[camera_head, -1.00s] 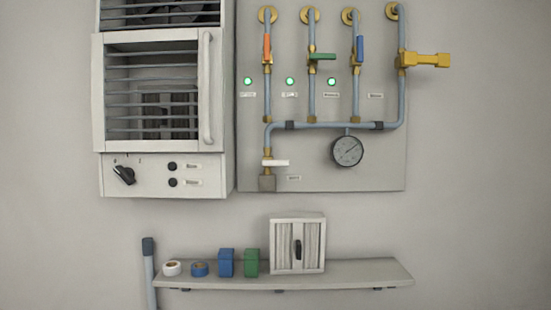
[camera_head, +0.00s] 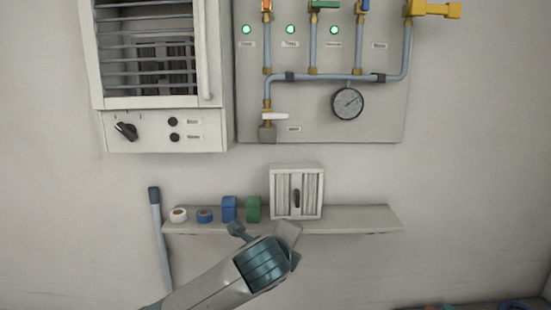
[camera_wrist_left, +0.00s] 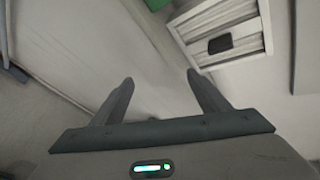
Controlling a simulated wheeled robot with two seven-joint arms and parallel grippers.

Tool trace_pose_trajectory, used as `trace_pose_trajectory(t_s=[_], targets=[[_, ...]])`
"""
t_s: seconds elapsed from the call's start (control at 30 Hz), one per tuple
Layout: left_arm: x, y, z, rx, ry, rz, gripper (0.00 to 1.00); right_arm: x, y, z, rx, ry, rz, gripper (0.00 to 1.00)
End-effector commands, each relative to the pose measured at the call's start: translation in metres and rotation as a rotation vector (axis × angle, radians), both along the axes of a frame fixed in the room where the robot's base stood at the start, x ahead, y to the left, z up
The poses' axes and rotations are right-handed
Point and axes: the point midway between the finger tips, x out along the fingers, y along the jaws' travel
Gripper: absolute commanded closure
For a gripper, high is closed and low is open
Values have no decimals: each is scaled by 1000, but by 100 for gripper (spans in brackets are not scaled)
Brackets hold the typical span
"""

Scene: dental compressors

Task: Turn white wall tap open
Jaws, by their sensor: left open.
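The white tap (camera_head: 275,116) sits on the lower left pipe of the wall panel in the head view, its white lever lying horizontal and pointing right. My left gripper (camera_head: 263,232) is in front of the shelf, well below the tap and not touching it. In the left wrist view the fingers (camera_wrist_left: 160,80) are spread apart with nothing between them. The tap does not show in the left wrist view. My right gripper is in neither view.
The shelf (camera_head: 360,219) holds a small white cabinet (camera_head: 283,190), green and blue boxes and tape rolls. A pressure gauge (camera_head: 347,104) hangs right of the tap. A large louvred unit (camera_head: 165,135) is on the left. The wall between panel and shelf is clear.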

Motion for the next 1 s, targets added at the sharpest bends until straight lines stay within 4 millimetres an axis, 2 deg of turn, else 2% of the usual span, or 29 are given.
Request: trace_pose_trajectory(t_s=[0.03, 0.2, 0.4, 0.6, 0.8, 1.0], targets=[[-2, -3, 26, 54, -45, -25, 31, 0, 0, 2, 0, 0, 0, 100], [-17, -6, 96, 272, -185, -95, 31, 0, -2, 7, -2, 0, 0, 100], [-40, -3, 169, 548, -338, -138, 31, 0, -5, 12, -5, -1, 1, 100], [-67, 8, 234, 831, -471, -140, 31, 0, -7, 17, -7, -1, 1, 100], [-87, 21, 276, 1037, -548, -113, 31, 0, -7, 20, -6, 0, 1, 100], [-94, 26, 289, 1113, -569, -101, 31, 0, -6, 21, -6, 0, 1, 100]])
